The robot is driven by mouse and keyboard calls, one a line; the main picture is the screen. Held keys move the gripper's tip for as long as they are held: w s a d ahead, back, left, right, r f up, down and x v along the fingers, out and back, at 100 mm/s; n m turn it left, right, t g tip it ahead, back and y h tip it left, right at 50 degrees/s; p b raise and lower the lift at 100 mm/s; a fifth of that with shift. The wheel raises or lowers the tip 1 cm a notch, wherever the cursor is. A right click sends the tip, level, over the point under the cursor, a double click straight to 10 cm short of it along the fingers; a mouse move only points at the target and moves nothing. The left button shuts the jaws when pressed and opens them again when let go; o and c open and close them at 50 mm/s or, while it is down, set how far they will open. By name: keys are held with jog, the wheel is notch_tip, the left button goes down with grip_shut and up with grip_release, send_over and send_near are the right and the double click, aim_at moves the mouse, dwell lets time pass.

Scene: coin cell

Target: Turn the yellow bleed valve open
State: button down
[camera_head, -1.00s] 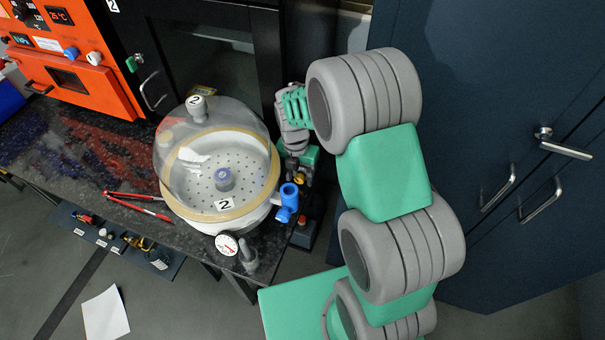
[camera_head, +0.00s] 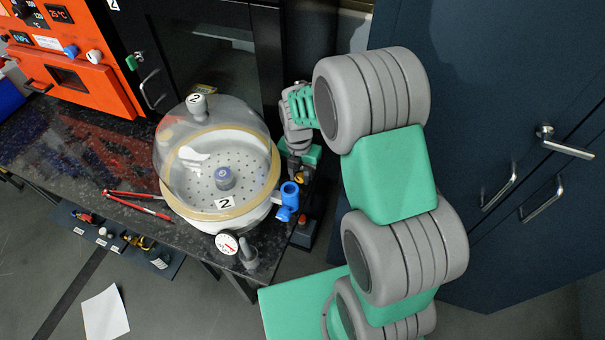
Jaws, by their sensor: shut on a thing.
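The yellow bleed valve (camera_head: 299,177) shows as a small yellow-orange patch to the right of the glass desiccator, just below my gripper. My gripper (camera_head: 296,168) points down at it, with its dark fingers shut on the valve. The fingertips are small and partly hidden, so the exact grip and the turn of the valve handle cannot be made out. A green body (camera_head: 312,154) sits behind the fingers.
The domed desiccator (camera_head: 217,163) marked 2 stands close on the left, with a blue valve (camera_head: 288,201) and a gauge (camera_head: 227,243) at its side. Red-handled tongs (camera_head: 138,204) lie on the dark bench. Blue cabinets (camera_head: 500,120) stand at right.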

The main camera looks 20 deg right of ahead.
jog(key=t+y+b, duration=0.1)
jog(key=d+f+t+y+b, duration=0.1)
jog(key=b, duration=0.1)
jog(key=shift+s+y+b, duration=0.15)
jog(key=shift+y+b, duration=0.15)
jog(key=shift+a+r+y+b, duration=0.15)
jog(key=shift+r+y+b, duration=0.15)
jog(key=shift+r, duration=0.15)
jog(key=c, duration=1.1)
grip_release()
jog(key=p+v, duration=0.4)
jog(key=v, duration=0.4)
jog(key=shift+s+a, duration=0.1)
jog(key=shift+s, duration=0.1)
